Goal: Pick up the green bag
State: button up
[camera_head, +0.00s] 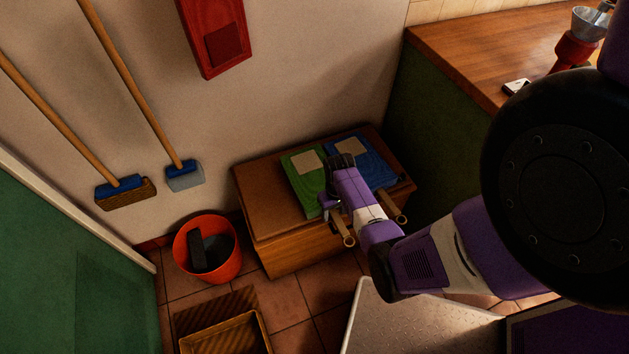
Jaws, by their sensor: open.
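The green bag (299,178) lies flat on top of a low brown wooden cabinet (262,193), with a pale label on its upper part. A blue bag (375,168) with a similar label lies beside it on the right. My gripper (342,163) is over the cabinet top, in front of the right edge of the green bag and the left part of the blue bag. It hides parts of both bags. I cannot tell whether it touches either bag. Its jaws look empty.
A red bucket (226,262) with a dark object inside stands left of the cabinet. A wooden crate (228,337) is on the tiled floor. A broom (128,195) and another brush (184,177) lean on the wall. A wooden counter (455,52) stands right.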

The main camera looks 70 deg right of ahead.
grip_shut()
dwell(0.4)
